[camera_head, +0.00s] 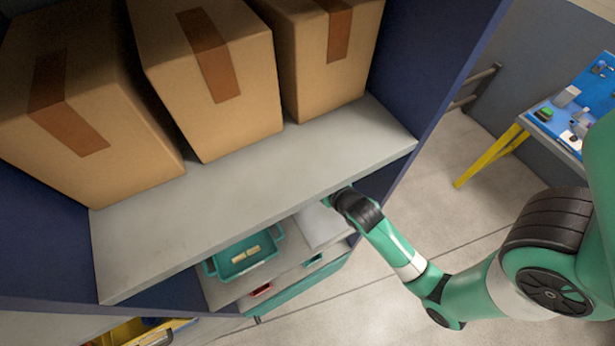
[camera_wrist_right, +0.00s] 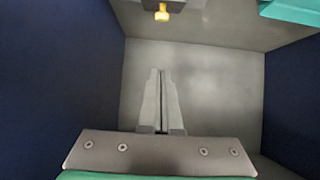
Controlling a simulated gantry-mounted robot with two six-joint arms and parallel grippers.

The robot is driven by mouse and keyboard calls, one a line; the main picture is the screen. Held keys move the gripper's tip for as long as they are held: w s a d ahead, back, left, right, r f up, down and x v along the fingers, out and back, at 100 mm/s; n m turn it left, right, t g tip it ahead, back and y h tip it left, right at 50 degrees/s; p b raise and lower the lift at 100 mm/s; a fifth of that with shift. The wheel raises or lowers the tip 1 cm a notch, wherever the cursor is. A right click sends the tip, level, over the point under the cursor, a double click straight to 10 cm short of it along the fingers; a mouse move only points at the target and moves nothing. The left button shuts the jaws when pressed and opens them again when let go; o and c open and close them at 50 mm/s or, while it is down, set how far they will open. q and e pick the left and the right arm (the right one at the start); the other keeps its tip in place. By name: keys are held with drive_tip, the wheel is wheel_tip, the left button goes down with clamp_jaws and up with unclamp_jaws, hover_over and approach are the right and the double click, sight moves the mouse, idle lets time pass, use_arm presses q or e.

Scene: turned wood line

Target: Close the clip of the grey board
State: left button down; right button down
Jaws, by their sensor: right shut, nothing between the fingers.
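A pale grey flat panel (camera_head: 322,226) lies on the lower shelf in the head view, partly hidden by the upper shelf and my right arm; it may be the grey board. In the right wrist view, a small yellow knob (camera_wrist_right: 162,13) on a dark mount shows at the top edge; I cannot tell whether it is the clip, or whether that is open. My right gripper (camera_wrist_right: 157,72) is shut and empty, with the knob beyond its fingertips and apart from them. In the head view its fingers are hidden under the upper shelf. My left gripper is not in view.
The upper shelf (camera_head: 300,170) carries cardboard boxes (camera_head: 215,75) and overhangs the lower shelf. A teal tray (camera_head: 228,266) with pale pieces stands left of the panel. Navy side walls (camera_wrist_right: 55,80) flank my right gripper. A blue-topped workbench (camera_head: 545,116) stands at right.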

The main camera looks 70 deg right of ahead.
drive_tip(key=b+x, duration=0.1)
drive_tip(key=x, duration=0.9)
drive_tip(key=shift+f+b, duration=0.2)
drive_tip(key=shift+b, duration=0.1)
drive_tip(key=f, duration=0.1)
drive_tip(key=s+f, duration=0.1)
drive_tip(key=shift+a+f, duration=0.25)
drive_tip(key=shift+a, duration=0.1)
drive_tip(key=shift+s+a+f, duration=0.1)
drive_tip(key=shift+a+f, duration=0.05)
drive_tip(key=shift+f, duration=0.4)
